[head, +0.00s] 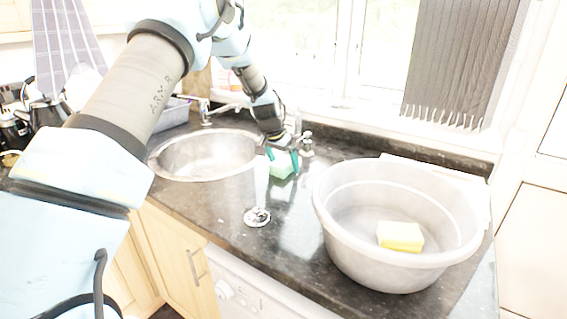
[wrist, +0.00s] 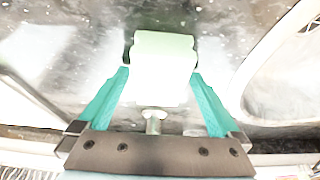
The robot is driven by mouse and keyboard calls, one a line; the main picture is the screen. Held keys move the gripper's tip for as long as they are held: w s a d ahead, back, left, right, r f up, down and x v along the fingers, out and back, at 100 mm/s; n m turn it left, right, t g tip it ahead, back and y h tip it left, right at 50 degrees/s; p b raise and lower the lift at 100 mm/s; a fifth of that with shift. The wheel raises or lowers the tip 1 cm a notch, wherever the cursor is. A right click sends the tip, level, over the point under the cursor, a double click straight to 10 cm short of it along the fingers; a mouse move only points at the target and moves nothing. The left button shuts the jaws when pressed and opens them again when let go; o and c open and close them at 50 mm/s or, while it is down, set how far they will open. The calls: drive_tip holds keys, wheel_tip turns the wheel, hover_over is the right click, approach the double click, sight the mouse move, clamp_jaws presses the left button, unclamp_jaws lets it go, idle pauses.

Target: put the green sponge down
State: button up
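The green sponge (head: 281,166) is a pale green block at the counter between the sink and the grey basin. My gripper (head: 283,155) is over it, with teal fingers on either side. In the wrist view the sponge (wrist: 164,62) lies between the two finger ends of my gripper (wrist: 162,75), and both fingers appear to touch its sides. The sponge is close to the dark granite counter (head: 215,208); I cannot tell whether it touches the surface.
A round metal sink (head: 205,156) is to the left. A grey basin (head: 340,240) with a yellow sponge (head: 400,236) in it stands to the right. A metal drain piece (head: 257,217) lies in front. A tap (head: 306,146) is behind.

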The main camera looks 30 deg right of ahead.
drive_tip(key=shift+r, duration=0.1)
drive_tip(key=shift+r, duration=0.2)
drive_tip(key=b+v, duration=0.3)
drive_tip(key=v, duration=0.8)
drive_tip(key=shift+a+r, duration=0.2)
drive_tip(key=shift+r, duration=0.15)
drive_tip(key=s+a+f+n+y, duration=0.1)
drive_tip(key=s+a+n, duration=0.15)
drive_tip(key=a, duration=0.95)
drive_tip(key=s+a+f+n+y, duration=0.1)
drive_tip(key=a+n, duration=0.2)
drive_tip(key=a, duration=1)
drive_tip(key=s+a+f+n+y, duration=0.1)
drive_tip(key=s+a+n, duration=0.1)
drive_tip(key=s+a, duration=0.5)
drive_tip(key=s+a+f+n, duration=0.2)
drive_tip(key=s+a+n, duration=0.1)
drive_tip(key=s+a, duration=0.4)
drive_tip(key=shift+a+f+g+y, duration=0.3)
drive_tip(key=shift+a+y, duration=0.1)
drive_tip(key=shift+a, duration=0.45)
drive_tip(key=shift+n, duration=0.25)
